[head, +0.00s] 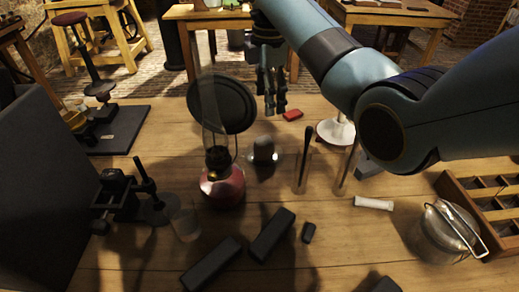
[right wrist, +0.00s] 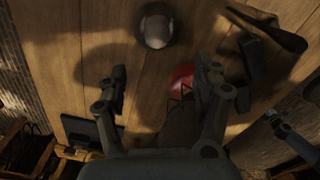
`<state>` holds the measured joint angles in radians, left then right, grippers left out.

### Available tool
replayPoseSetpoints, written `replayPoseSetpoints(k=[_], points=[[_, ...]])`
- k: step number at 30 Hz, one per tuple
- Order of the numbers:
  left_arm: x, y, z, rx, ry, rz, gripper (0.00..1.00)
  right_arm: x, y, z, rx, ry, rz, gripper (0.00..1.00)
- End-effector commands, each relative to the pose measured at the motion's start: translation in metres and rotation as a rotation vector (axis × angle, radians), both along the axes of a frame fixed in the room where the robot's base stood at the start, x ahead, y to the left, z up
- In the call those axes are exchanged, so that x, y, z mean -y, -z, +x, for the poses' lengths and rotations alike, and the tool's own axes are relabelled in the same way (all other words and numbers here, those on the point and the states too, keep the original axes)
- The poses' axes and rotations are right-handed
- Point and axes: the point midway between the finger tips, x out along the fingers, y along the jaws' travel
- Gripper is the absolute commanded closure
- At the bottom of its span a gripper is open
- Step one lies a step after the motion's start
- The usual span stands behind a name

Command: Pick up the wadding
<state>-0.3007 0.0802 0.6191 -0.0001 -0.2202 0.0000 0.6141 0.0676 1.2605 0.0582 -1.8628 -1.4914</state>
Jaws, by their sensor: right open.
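A pale grey rounded lump (head: 263,150) stands on the table behind the lamp; it also shows at the top of the right wrist view (right wrist: 157,25). It may be the wadding, but I cannot tell for sure. A white roll (head: 374,203) lies on the table to the right. My right gripper (head: 272,108) is above the table, beyond the lump in the head view and apart from it. In the right wrist view, its two fingers (right wrist: 168,85) are spread with nothing held between them. My left gripper is not in view.
A red-based lamp (head: 223,187) with a dark disc stands left of the lump. Glass vessels (head: 302,175) stand to its right. A small red block (head: 292,115) lies behind. Dark blocks (head: 272,234) lie in front. A lidded jar (head: 445,228) and compartment tray (head: 453,190) are at right.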

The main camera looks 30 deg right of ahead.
Motion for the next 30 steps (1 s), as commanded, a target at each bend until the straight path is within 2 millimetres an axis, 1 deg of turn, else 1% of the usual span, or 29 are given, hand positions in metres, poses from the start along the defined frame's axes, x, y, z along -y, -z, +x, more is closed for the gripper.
replayPoseSetpoints(k=[1,3,10,14,18,21,26,30], points=[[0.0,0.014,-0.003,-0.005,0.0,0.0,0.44,0.0,0.015,0.0,-0.002,0.0,0.0,0.33],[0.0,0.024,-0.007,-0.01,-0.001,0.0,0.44,0.0,0.025,0.0,-0.003,0.0,0.0,0.33],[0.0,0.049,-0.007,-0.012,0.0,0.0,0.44,0.0,0.052,-0.001,-0.007,0.0,0.0,0.33],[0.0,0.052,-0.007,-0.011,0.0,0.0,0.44,0.0,0.067,-0.001,-0.008,0.0,0.0,0.33],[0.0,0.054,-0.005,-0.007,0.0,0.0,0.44,0.0,0.09,-0.001,-0.008,0.0,0.0,0.33],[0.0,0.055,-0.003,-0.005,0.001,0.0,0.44,0.0,0.102,-0.001,-0.008,0.0,0.0,0.33],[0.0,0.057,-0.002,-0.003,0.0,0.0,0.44,0.0,0.115,0.0,-0.008,0.0,0.0,0.33],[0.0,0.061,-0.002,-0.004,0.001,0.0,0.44,0.001,0.137,0.002,-0.009,0.0,0.001,0.33]])
